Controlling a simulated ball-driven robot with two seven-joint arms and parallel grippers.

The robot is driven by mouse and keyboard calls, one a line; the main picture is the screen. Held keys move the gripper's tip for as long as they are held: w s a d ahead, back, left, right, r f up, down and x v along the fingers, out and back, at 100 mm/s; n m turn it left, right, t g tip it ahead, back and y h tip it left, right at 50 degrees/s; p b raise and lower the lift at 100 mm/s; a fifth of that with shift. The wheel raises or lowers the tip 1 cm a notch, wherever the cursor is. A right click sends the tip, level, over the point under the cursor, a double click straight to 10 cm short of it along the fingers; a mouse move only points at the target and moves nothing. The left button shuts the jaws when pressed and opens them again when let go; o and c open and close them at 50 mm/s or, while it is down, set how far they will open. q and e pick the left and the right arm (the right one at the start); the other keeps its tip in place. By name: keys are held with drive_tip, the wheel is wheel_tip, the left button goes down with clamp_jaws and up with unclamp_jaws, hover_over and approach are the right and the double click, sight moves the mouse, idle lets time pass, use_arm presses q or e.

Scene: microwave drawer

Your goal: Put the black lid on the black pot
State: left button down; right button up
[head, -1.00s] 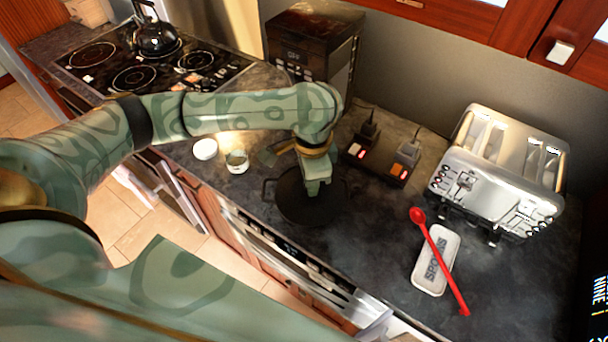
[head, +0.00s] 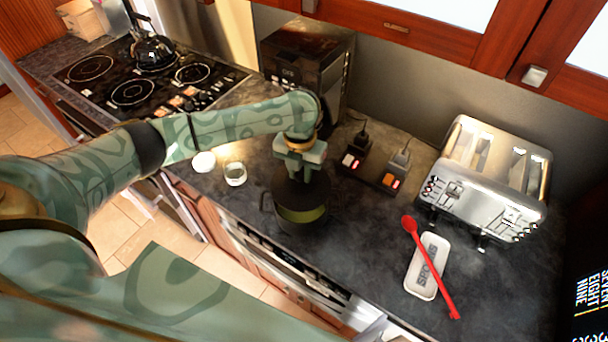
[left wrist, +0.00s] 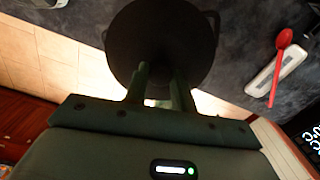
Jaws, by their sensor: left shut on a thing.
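The black pot (head: 300,227) stands on the dark counter, and a strip of its yellow-green inside shows. The black lid (head: 298,190) is over the pot, raised off its rim and covering its far part from this view. My left gripper (head: 300,170) points down above the pot and is shut on the lid's top. In the left wrist view, the lid (left wrist: 160,35) is a dark disc beyond my left gripper's fingers (left wrist: 160,88); it hides most of the pot, whose handles show at the sides. My right gripper is not in view.
A glass jar (head: 235,174) and a white round item (head: 203,162) stand left of the pot. A coffee machine (head: 305,65) is behind. Switch boxes (head: 370,170), a toaster (head: 485,180) and a red spoon (head: 432,268) on a white rest (head: 420,275) are right.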

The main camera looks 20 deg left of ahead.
sight(301, 184)
use_arm(q)
drive_tip(key=shift+w+a+m, duration=0.1)
drive_tip(key=shift+a+m, duration=0.05)
drive_tip(key=shift+m, duration=0.95)
drive_tip(key=m, duration=0.4)
drive_tip(key=shift+f, duration=0.1)
drive_tip(key=shift+f+b, duration=1.4)
drive_tip(key=shift+f, duration=1.45)
drive_tip(key=shift+p, duration=0.5)
